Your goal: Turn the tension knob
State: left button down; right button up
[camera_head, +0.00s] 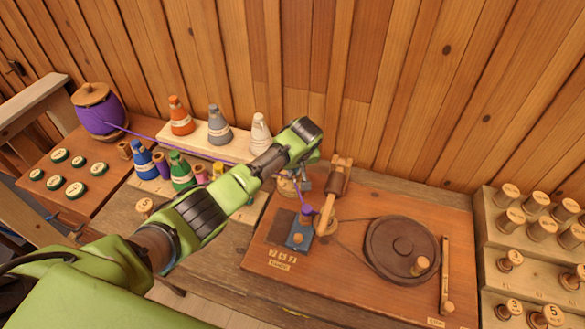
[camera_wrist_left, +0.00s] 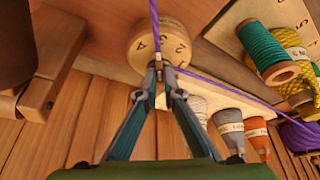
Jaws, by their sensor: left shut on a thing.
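The tension knob (camera_wrist_left: 161,40) is a round pale wooden dial with dark numbers on its face, seen in the left wrist view. My left gripper (camera_wrist_left: 158,72) reaches it with both fingertips close together at the dial's near edge, shut on a small part of it. A purple thread (camera_wrist_left: 155,18) passes over the dial close to the fingertips. In the head view the knob (camera_head: 287,187) is mostly hidden behind my left wrist, and my left gripper (camera_head: 303,184) shows only partly there. My right gripper is not in view.
A winder board (camera_head: 300,262) carries a large dark wheel (camera_head: 402,250), a crank and a blue block (camera_head: 299,238). Cones stand on a pale shelf (camera_head: 195,141) behind. The purple thread runs from a big purple spool (camera_head: 100,115). Numbered spools fill a stepped rack (camera_head: 490,235) at right.

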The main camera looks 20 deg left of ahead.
pick_arm(q)
jog(key=n, duration=0.1)
jog(key=n+b, duration=0.1)
jog(key=n, duration=0.1)
jog(key=shift+w+d+f+g+y+b, duration=0.2)
jog(key=shift+g+y+b, duration=0.1)
jog(key=shift+g+y, duration=0.1)
jog(key=n+b, duration=0.1)
jog(key=b, duration=0.1)
jog(key=n+g+y+b, duration=0.1)
jog(key=n+b, duration=0.1)
jog(key=shift+w+n+b, duration=0.2)
jog(key=shift+n+b, duration=0.1)
jog(key=shift+r+n+g+b, duration=0.25)
jog(key=shift+n+g+b, duration=0.15)
jog(key=shift+n+b, duration=0.6)
jog(key=c, duration=2.2)
grip_release()
jog(key=shift+d+r, duration=0.25)
jog(key=shift+r, duration=0.25)
jog(key=v, duration=1.1)
